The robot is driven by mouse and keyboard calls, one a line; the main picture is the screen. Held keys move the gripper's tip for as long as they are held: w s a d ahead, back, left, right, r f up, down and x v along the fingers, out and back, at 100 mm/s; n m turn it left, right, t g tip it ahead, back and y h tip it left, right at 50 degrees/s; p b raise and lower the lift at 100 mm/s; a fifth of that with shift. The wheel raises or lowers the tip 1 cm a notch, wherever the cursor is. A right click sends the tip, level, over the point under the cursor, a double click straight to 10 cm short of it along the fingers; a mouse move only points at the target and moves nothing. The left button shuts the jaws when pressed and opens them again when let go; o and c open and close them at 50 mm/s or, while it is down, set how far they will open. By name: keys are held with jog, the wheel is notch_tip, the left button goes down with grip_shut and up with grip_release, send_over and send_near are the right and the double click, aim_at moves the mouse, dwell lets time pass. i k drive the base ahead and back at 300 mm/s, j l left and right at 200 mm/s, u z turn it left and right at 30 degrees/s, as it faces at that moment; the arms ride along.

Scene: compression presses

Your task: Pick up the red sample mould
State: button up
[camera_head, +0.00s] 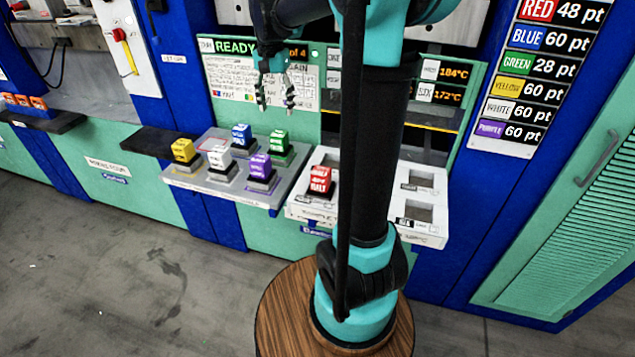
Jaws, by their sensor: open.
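The red sample mould (320,181) is a small red block with white lettering. It sits in the left part of the white tray (298,206) on the press's front, just left of my dark arm link. My gripper (274,103) is open and empty, pointing down in front of the press's sign panel. It appears above and to the left of the red mould, over the grey tray. My arm covers the middle of the white tray.
The grey tray (212,189) holds yellow (184,150), white (220,158), blue (241,134), green (278,142) and purple (260,167) moulds. The white tray's right side has empty recesses. A colour-points board (541,75) hangs at right.

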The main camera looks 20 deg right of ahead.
aim_at(321, 187)
jog(key=k+l, duration=0.15)
jog(key=k, duration=0.35)
jog(key=k+l, duration=0.15)
jog(key=k, duration=0.3)
